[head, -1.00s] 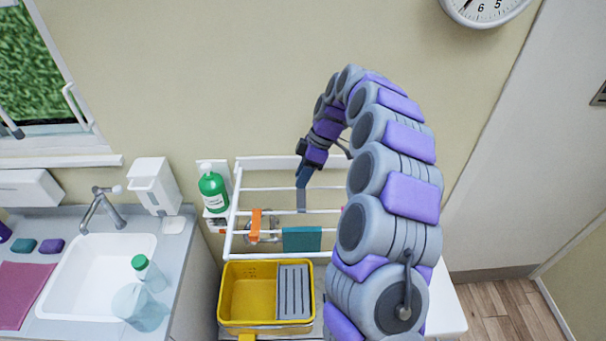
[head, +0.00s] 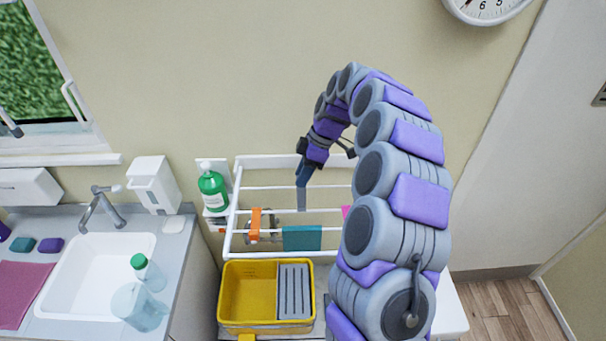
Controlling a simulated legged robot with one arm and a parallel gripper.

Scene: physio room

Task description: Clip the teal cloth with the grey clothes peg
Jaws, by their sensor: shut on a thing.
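The teal cloth (head: 302,239) hangs over the front rail of the white drying rack (head: 232,222). My gripper (head: 304,178) points down above the rack, behind the teal cloth in the picture. It is shut on the grey clothes peg (head: 301,201), a narrow grey piece hanging below the fingers. The peg is apart from the cloth, seen above its top edge. My arm covers the right side of the rack. The small size of the peg hides how its jaws stand.
An orange item (head: 255,223) sits on the rack's left part; a pink one (head: 346,211) shows beside my arm. A yellow tub (head: 236,292) with a grey ribbed insert stands in front. A green bottle (head: 212,189) stands left of the rack, and the sink (head: 95,275) lies further left.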

